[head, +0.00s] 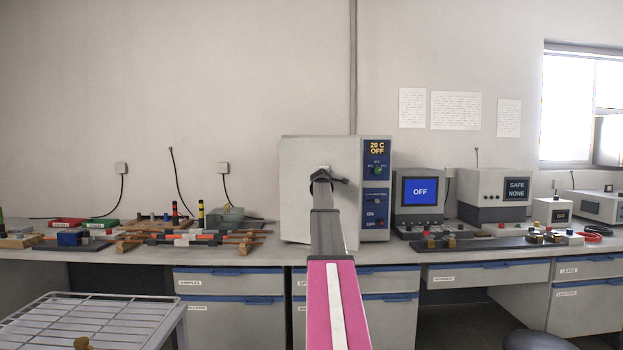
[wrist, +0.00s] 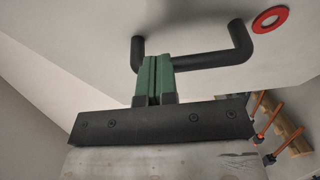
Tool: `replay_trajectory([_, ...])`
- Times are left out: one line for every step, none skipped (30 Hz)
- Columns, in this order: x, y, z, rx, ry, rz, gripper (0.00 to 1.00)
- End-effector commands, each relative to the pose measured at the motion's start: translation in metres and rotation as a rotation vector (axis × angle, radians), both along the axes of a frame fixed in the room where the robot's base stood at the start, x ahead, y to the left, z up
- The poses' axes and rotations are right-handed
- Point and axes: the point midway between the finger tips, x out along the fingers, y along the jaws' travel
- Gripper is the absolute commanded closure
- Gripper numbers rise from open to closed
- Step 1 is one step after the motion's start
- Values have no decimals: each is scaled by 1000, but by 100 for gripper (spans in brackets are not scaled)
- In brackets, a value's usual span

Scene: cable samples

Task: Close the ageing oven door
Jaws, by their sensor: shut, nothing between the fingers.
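The ageing oven (head: 292,205) is a pale grey box on the bench in the head view, with a blue control panel (head: 376,190) at its right reading "20 C OFF". Its door faces me; I cannot tell whether it is flush or slightly ajar. The door's black bar handle (wrist: 215,59) shows in the wrist view and partly in the head view (head: 341,181). My gripper's green fingers (wrist: 155,62) are together and empty, overlapping the handle bar between its two posts. Whether they touch it is unclear. My arm hides part of the door in the head view.
A monitor reading "OFF" (head: 420,191) stands close right of the oven. Cable samples and fixtures (head: 190,238) crowd the bench at left. A wire rack (head: 95,318) is at lower left. A red ring (wrist: 270,19) marks the pale surface near the handle.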

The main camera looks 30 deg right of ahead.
Motion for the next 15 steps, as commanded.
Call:
replay_trajectory([10,-19,1,1,0,-3,100])
replay_trajectory([14,-26,1,1,2,-3,100])
replay_trajectory([19,-36,1,3,0,-2,100])
replay_trajectory([23,-43,1,1,2,-2,100])
replay_trajectory([26,-50,1,1,1,-2,100])
replay_trajectory([31,-59,1,2,0,-2,100])
replay_trajectory([35,-65,1,1,1,-2,100])
replay_trajectory([39,-70,1,1,1,-1,100])
replay_trajectory([44,-77,1,1,0,-1,100])
replay_trajectory([48,-82,1,1,0,-1,100])
replay_trajectory([52,-86,1,1,0,-1,100])
replay_trajectory([56,-92,1,1,1,-1,100])
replay_trajectory([59,-96,1,1,1,-1,100])
replay_trajectory([62,-99,1,1,1,-1,100])
replay_trajectory([66,-103,1,1,1,-1,100])
